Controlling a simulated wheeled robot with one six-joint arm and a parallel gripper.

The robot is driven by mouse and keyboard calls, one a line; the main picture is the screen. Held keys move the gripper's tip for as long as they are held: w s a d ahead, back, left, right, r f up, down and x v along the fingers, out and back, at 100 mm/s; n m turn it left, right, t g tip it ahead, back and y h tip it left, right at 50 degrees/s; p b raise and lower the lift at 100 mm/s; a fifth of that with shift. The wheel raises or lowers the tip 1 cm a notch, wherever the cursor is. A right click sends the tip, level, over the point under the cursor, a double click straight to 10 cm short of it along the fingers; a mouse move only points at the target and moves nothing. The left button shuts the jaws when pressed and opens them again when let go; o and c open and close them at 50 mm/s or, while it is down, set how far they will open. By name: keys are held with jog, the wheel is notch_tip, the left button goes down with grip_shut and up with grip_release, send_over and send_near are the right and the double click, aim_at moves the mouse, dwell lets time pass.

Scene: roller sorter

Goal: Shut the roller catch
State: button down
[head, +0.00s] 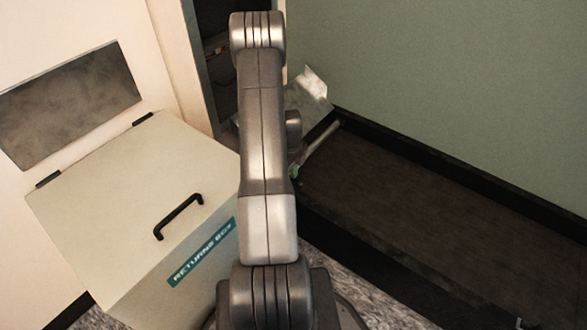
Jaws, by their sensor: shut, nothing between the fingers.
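My arm rises through the middle of the head view, and my gripper does not show; it seems hidden behind the arm. A pale rod-like lever (321,147) shows just right of my arm, at the near left corner of the dark conveyor bed. Its lower end, with a greenish tip, is close beside the arm in the picture. I cannot tell whether this is the roller catch, or whether anything touches it. A bright metal plate (315,83) stands tilted above it, partly covered by the arm.
A cream returns box (110,215) with a black handle (178,216) stands at left, its lid down. The dark conveyor bed (430,225) runs off right along a green wall (450,70). A dark opening (213,70) is behind the arm. Speckled floor (375,300) shows below.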

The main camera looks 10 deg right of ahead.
jog(key=shift+w+a+r+b, duration=0.15)
jog(key=shift+w+a+b, duration=0.2)
jog(key=shift+w+a, duration=0.05)
dwell(0.6)
jog(key=shift+w+a, duration=0.25)
jog(key=shift+w+a+b, duration=0.8)
jog(key=shift+w+a+f+b, duration=0.25)
jog(key=shift+w+a+b, duration=0.15)
jog(key=shift+w+a, duration=0.2)
jog(key=shift+w+a+f+g+h+b, duration=0.5)
jog(key=shift+w+a+f+b, duration=0.15)
jog(key=shift+w+a+f, duration=0.4)
